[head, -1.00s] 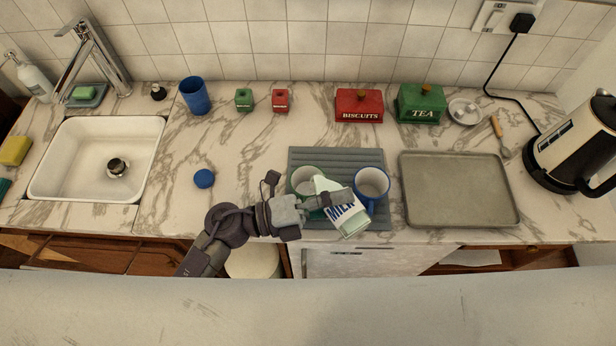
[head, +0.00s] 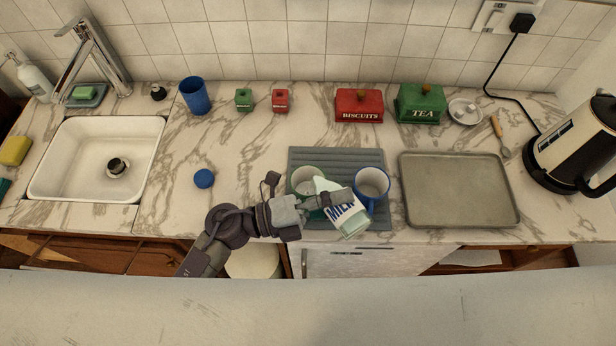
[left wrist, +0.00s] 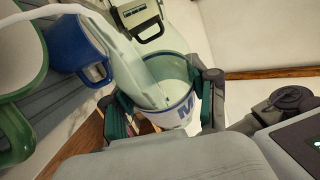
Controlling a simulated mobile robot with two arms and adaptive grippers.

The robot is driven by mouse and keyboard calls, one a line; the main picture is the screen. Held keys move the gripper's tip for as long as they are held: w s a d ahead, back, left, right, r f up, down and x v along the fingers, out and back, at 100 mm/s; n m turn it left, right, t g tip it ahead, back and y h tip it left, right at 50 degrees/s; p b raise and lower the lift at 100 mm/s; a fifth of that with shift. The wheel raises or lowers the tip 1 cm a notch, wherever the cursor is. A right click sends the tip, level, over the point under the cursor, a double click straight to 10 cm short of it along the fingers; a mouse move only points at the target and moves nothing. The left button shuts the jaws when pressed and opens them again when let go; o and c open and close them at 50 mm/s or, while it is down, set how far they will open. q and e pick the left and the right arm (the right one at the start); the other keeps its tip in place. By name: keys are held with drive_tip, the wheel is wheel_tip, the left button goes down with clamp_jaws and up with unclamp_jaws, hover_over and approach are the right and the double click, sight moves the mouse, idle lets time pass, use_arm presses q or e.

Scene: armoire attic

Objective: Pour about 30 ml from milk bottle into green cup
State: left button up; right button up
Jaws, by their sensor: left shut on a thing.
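The milk bottle (head: 351,222), pale with blue MILK lettering, is tilted, its top end toward the green cup (head: 294,183) and its base toward the counter's front edge. My left gripper (head: 325,200) is shut on it. In the left wrist view the bottle (left wrist: 165,72) sits between my left gripper's fingers (left wrist: 165,112), and the green cup (left wrist: 12,125) is at the left edge. The green cup stands upright on the grey ribbed mat (head: 330,158), partly covered by the bottle. I cannot make out a milk stream or the cup's level. My right gripper is not in view.
A blue mug (head: 371,183) stands on the mat close right of the bottle. A grey tray (head: 458,190) lies further right. A blue round cap (head: 204,178) lies on the counter to the left. Red and green tins (head: 359,106) stand behind.

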use_arm(q)
drive_tip(key=shift+r+m, duration=0.25)
drive_tip(key=shift+m, duration=0.05)
drive_tip(key=shift+w+r+m+y+p, duration=0.15)
drive_tip(key=shift+m+y, duration=0.1)
drive_tip(key=shift+m, duration=0.3)
drive_tip(key=shift+r+m+y+p, duration=0.15)
drive_tip(key=shift+m+y, duration=0.1)
drive_tip(key=shift+m, duration=0.3)
drive_tip(key=shift+w+a+f+m+y+b, duration=0.1)
drive_tip(key=shift+f+m+y+b, duration=0.1)
drive_tip(key=shift+f+m, duration=0.25)
drive_tip(key=shift+w+a+f+m+y+b, duration=0.1)
drive_tip(key=shift+f+m+y, duration=0.1)
drive_tip(key=shift+f+m, duration=0.25)
drive_tip(key=shift+a+r+m+p, duration=0.1)
drive_tip(key=shift+r+m+p, duration=0.2)
drive_tip(key=shift+r+p, duration=0.15)
drive_tip(key=shift+f, duration=0.1)
